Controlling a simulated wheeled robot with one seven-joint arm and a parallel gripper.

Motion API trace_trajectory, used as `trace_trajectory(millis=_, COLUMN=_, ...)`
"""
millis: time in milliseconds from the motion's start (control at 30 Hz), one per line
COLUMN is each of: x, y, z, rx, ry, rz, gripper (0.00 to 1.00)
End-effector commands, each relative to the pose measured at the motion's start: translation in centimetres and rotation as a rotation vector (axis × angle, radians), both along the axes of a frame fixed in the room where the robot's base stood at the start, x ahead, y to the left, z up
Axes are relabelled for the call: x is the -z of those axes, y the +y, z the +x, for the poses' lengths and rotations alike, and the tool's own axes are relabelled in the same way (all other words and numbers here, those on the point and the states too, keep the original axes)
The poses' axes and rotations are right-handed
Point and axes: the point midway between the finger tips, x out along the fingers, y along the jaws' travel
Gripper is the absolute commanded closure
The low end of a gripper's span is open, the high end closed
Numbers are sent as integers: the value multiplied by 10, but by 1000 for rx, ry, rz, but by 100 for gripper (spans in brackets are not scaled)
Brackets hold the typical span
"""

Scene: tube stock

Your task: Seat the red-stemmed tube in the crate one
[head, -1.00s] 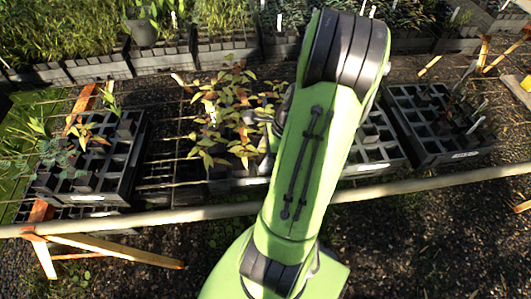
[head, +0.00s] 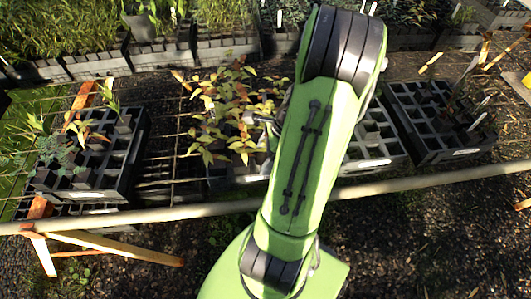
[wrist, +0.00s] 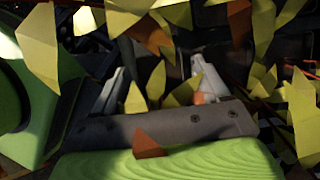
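A mass of plants with yellow and reddish leaves (head: 225,105) stands over the middle crate. I cannot make out a red stem or single tube among them. My gripper is mostly hidden behind my green arm in the head view. In the wrist view my gripper (wrist: 157,80) has its two fingers well apart, with leaves and a dark area between them. I see no tube clearly held. Dark crates with square cells stand at the left (head: 85,195), partly behind my arm (head: 375,160) and at the right (head: 430,115). I cannot read which is crate one.
A pale rail (head: 420,184) runs across the front of the crates. Wire mesh (head: 160,165) shows between the left and middle crates. Plant trays (head: 165,60) line the back. Leaves crowd close around my gripper in the wrist view.

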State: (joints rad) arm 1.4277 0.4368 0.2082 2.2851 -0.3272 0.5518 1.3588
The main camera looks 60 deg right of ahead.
Motion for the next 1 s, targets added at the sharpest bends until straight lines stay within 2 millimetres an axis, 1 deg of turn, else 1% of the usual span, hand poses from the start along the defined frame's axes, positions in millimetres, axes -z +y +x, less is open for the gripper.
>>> trace_trajectory(millis=400, x=0, y=-2, z=1, rx=2, ry=-2, rz=-6, gripper=18)
trace_trajectory(millis=467, x=-3, y=-3, z=0, rx=3, ry=-3, rz=-6, gripper=18)
trace_trajectory(millis=567, x=-18, y=-7, z=-4, rx=4, ry=-3, rz=-10, gripper=18)
trace_trajectory(millis=900, x=-109, y=-29, z=-33, rx=3, ry=-1, rz=-9, gripper=18)
trace_trajectory(millis=1000, x=-129, y=-34, z=-40, rx=3, ry=0, rz=-5, gripper=18)
